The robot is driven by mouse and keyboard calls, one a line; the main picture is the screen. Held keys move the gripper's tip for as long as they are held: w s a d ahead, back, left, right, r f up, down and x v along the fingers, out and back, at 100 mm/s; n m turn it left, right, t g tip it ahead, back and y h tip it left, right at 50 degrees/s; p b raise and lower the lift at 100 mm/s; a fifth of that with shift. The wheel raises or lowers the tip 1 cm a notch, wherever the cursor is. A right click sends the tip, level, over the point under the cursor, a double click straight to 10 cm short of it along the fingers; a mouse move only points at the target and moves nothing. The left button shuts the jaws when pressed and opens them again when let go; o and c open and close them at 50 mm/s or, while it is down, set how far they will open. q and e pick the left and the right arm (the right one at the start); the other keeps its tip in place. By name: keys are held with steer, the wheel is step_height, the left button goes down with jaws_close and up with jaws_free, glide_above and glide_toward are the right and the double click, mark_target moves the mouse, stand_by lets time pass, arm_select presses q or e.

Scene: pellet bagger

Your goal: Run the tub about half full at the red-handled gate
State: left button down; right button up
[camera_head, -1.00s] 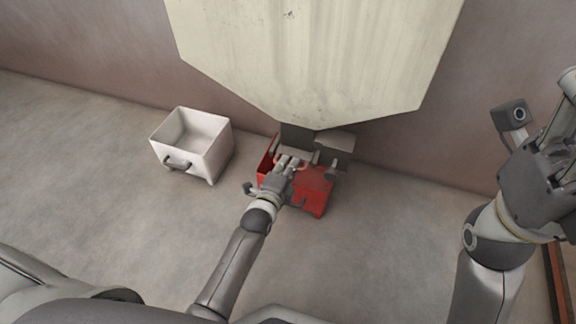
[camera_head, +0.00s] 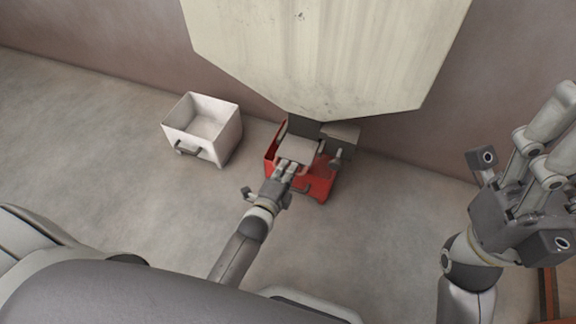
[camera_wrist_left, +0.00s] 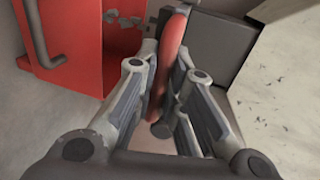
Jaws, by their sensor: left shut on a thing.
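The red tub (camera_head: 318,187) stands on the floor under the hopper's outlet. It also shows at the upper left of the left wrist view (camera_wrist_left: 75,50), with some small grey bits near it. A grey gate plate (camera_head: 299,151) sticks out over the tub, hiding much of its inside, so I cannot tell its fill level. My left gripper (camera_head: 288,166) is at the plate's near end. In the left wrist view its fingers (camera_wrist_left: 165,85) are shut on the red handle (camera_wrist_left: 172,45). My right gripper (camera_head: 555,130) is raised at the right, its fingers apart and empty.
A large cream hopper (camera_head: 325,55) hangs above the tub. A second grey handle (camera_head: 338,158) sits right of the gate. A white tub (camera_head: 203,124) with a grey handle stands to the left and looks empty. The floor in front is clear.

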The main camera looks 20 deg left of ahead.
arm_select(q)
steer(key=c, duration=1.5)
jaws_free()
steer(key=v, duration=1.2)
